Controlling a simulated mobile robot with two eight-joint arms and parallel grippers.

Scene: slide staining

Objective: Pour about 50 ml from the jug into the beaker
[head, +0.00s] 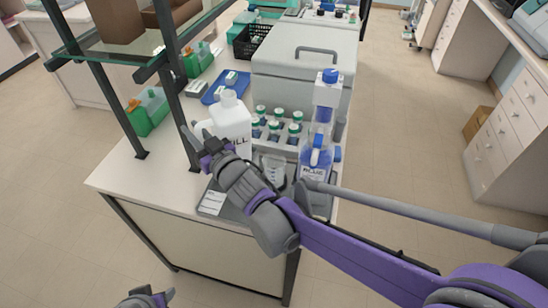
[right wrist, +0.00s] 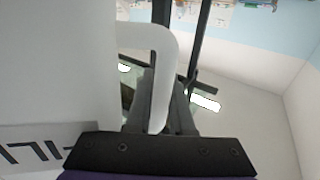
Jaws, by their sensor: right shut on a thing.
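The white jug (head: 232,125) stands upright, or nearly so, over the front of the bench, with part of a printed label showing. My right gripper (head: 205,140) is shut on the jug's handle. In the right wrist view the handle (right wrist: 162,75) passes between the fingers, beside the jug's body (right wrist: 55,60). I cannot tell whether the jug touches the bench. The clear beaker (head: 273,167) is right of the jug, partly hidden by my right arm. My left gripper (head: 148,297) is low at the bottom edge, away from the bench, only partly in view.
A blue-labelled bottle (head: 316,160) stands right of the beaker. A rack of green-capped bottles (head: 292,132) and a large grey box (head: 300,65) are behind. Dark shelf posts (head: 178,110) rise left of the jug. The bench's front-left corner (head: 125,178) is clear.

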